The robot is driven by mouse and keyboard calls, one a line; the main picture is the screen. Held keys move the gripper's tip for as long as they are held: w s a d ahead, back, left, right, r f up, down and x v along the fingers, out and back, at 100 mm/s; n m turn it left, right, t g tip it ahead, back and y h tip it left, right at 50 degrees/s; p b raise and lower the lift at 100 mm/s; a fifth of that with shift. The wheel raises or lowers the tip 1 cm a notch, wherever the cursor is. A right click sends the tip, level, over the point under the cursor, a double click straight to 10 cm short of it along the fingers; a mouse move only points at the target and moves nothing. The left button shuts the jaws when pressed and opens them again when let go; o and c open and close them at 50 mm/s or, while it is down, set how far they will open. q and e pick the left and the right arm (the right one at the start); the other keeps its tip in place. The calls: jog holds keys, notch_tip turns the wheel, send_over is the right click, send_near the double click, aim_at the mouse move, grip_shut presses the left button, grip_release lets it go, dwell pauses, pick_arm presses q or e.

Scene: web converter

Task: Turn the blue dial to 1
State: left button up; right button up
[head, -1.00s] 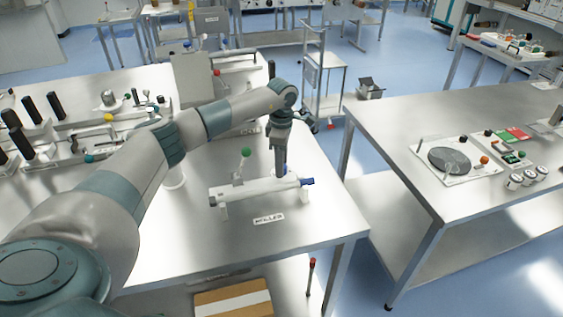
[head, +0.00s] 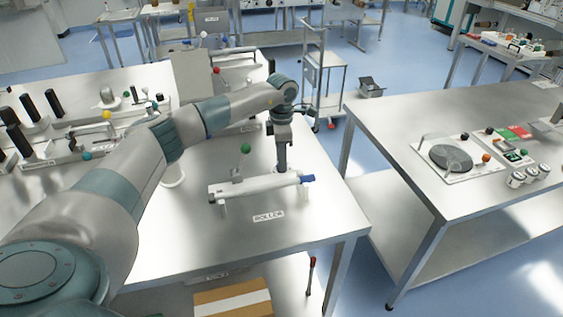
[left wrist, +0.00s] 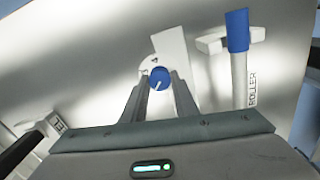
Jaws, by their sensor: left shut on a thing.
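The blue dial (left wrist: 160,76) shows in the left wrist view, a small round knob with a white pointer line, on a white plate (left wrist: 171,50) with a partly seen mark. My left gripper (left wrist: 161,86) is shut on the dial, one finger on each side of it. In the head view my left gripper (head: 282,170) points down behind the white roller on the steel table, and its fingers hide the dial there. I cannot read which number the pointer meets. My right gripper is not in view.
The white roller (head: 250,188) with a blue end (head: 307,178) lies close beside the gripper, with a green-knobbed lever (head: 245,148) near it. A ROLLER label (head: 269,215) is in front. Another steel table (head: 400,190) stands to the right across a gap.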

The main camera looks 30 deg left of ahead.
pick_arm(q)
jog(key=n+b, duration=0.1)
jog(key=n, duration=0.5)
jog(key=shift+b, duration=0.4)
jog(key=shift+n, duration=0.8)
jog(key=shift+r+n, duration=0.1)
jog(key=shift+n, duration=0.5)
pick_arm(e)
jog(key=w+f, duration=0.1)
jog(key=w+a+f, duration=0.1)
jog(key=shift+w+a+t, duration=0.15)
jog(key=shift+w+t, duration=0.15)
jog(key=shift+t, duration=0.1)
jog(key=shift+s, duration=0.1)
pick_arm(q)
jog(key=o, duration=1.1)
jog(key=shift+c, duration=0.2)
